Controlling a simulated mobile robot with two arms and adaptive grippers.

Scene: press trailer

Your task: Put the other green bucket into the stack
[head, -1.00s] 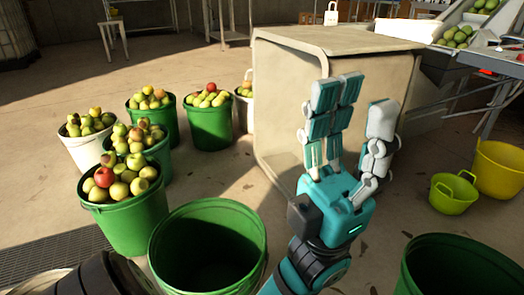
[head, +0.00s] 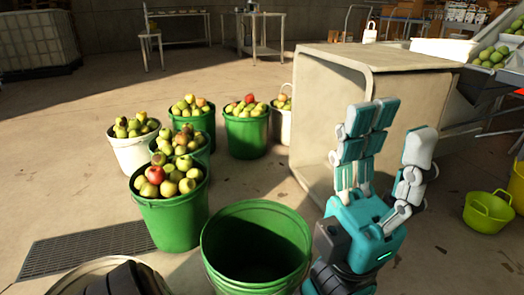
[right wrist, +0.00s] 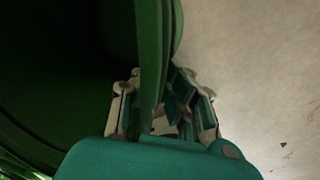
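An empty green bucket (head: 257,245) stands at the bottom middle of the head view; I cannot tell whether others are nested in it. My left gripper (head: 385,148) is open and empty, fingers pointing up, to the right of this bucket and in front of the beige bin. In the right wrist view, my right gripper (right wrist: 160,110) has its fingers on both sides of a green bucket's wall (right wrist: 150,50) and is shut on it. The inside of that bucket is dark. My right gripper and its bucket are outside the head view.
Green buckets full of apples (head: 172,218) and white ones (head: 135,152) stand at the left. A large beige bin (head: 315,120) lies on its side behind my left gripper. A lime tub (head: 488,212) is at the right. A floor grate (head: 85,245) lies lower left.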

